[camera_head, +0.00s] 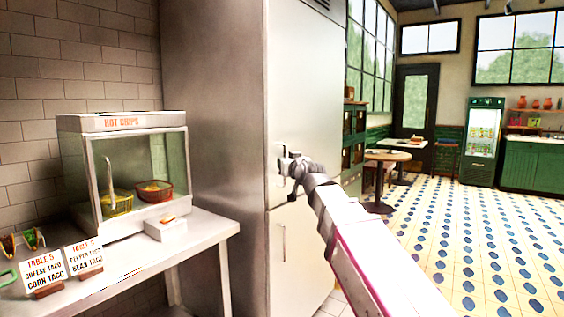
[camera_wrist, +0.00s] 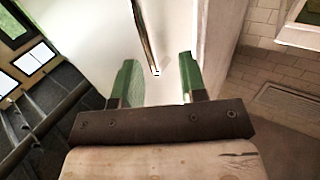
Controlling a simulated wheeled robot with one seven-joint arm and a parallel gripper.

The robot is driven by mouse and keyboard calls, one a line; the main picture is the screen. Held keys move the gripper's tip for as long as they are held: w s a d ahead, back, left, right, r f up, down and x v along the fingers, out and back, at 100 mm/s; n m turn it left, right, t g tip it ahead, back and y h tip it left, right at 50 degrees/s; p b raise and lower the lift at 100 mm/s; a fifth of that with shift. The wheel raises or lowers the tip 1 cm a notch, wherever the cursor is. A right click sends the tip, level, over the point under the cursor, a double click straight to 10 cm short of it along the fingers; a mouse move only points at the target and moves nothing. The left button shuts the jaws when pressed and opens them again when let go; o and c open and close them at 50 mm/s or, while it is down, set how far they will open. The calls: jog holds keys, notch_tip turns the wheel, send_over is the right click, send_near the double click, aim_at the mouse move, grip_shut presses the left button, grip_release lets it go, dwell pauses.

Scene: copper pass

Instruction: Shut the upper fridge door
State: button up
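The tall steel fridge stands mid-picture in the head view, with its upper door (camera_head: 308,85) above a lower door (camera_head: 305,255). The upper door looks flush or nearly flush with the body; I cannot tell whether a small gap remains. My gripper (camera_head: 287,163) is at the lower part of the upper door, near its left edge, and hides part of it. In the wrist view my gripper (camera_wrist: 157,80) has its two green fingers apart, with nothing held. The upper door's bar handle (camera_wrist: 145,35) ends just ahead of the space between the fingertips. Contact with the door is unclear.
A steel counter (camera_head: 205,235) left of the fridge bears a hot chips cabinet (camera_head: 122,122) and menu signs (camera_head: 85,258). Open tiled floor (camera_head: 480,240) lies to the right. The lower door has its own handle (camera_head: 284,243).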

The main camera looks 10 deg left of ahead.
jog(key=v, duration=0.4)
jog(key=shift+d, duration=0.4)
jog(key=w+d+f+m+g+h, duration=0.1)
jog(key=d+f+g+h, duration=0.1)
jog(key=d+f, duration=0.6)
jog(key=w+d+f+m+g+h, duration=0.1)
jog(key=w+d+f+g+h, duration=0.15)
jog(key=f, duration=0.95)
jog(key=w+d+f+m+g+h, duration=0.1)
jog(key=d+f+g+h, duration=0.1)
jog(key=d+f, duration=0.65)
jog(key=s+d+f+m+g+h, duration=0.1)
jog(key=s+d+f, duration=0.3)
jog(key=f, duration=0.5)
jog(key=s+d+f+m+g+h, duration=0.1)
jog(key=s+d+f+g, duration=0.3)
jog(key=d+f, duration=0.3)
jog(key=s+d+f+m+g+h, duration=0.2)
jog(key=s+d+f, duration=0.4)
jog(key=f, duration=0.4)
jog(key=shift+f+g, duration=0.4)
jog(key=shift+g, duration=0.25)
